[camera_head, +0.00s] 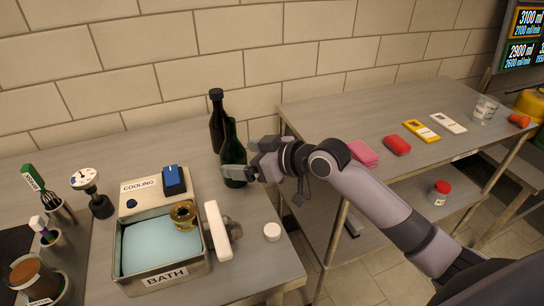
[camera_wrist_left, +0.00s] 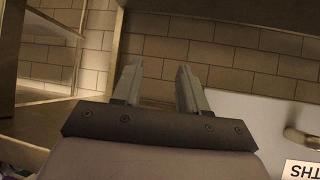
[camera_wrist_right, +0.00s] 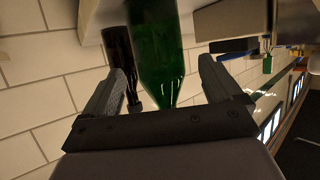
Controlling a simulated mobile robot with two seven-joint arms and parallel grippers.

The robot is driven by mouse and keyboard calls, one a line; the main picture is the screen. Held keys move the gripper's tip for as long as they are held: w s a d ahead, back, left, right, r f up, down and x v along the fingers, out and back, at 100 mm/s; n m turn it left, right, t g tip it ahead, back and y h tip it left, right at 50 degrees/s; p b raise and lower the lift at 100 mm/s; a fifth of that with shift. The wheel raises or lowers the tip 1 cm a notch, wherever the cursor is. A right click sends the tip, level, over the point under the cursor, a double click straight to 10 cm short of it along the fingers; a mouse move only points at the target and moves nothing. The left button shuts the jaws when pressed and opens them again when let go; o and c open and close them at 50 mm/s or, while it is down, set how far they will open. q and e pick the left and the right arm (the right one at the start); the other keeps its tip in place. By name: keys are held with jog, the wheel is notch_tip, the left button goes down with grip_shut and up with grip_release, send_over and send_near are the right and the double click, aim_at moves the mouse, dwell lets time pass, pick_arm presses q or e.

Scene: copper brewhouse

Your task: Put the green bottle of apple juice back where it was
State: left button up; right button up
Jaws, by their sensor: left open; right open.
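The green bottle (camera_head: 231,138) stands upright on the left metal table, close in front of a dark brown bottle (camera_head: 216,110). My right gripper (camera_head: 240,172) is open at the lower part of the green bottle. In the right wrist view the green bottle (camera_wrist_right: 158,45) lies between the spread fingers of my right gripper (camera_wrist_right: 164,70); I cannot tell whether they touch it. The dark bottle (camera_wrist_right: 119,55) shows beside it there. My left gripper (camera_wrist_left: 157,78) is open and empty in the left wrist view, away from the bottles, and outside the head view.
A water bath (camera_head: 160,283) with a cooling unit (camera_head: 140,190) stands left of the bottles. A white round lid (camera_head: 272,232) lies near the table's right edge. The second table (camera_head: 320,115) carries pink and red cloth-like items, yellow and white devices and a glass (camera_head: 484,110).

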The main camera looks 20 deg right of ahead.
pick_arm(q)
jog(key=shift+f, duration=0.1)
pick_arm(e)
jog(key=v, duration=0.8)
jog(key=shift+s+d+r, duration=0.15)
jog(key=shift+r, duration=0.05)
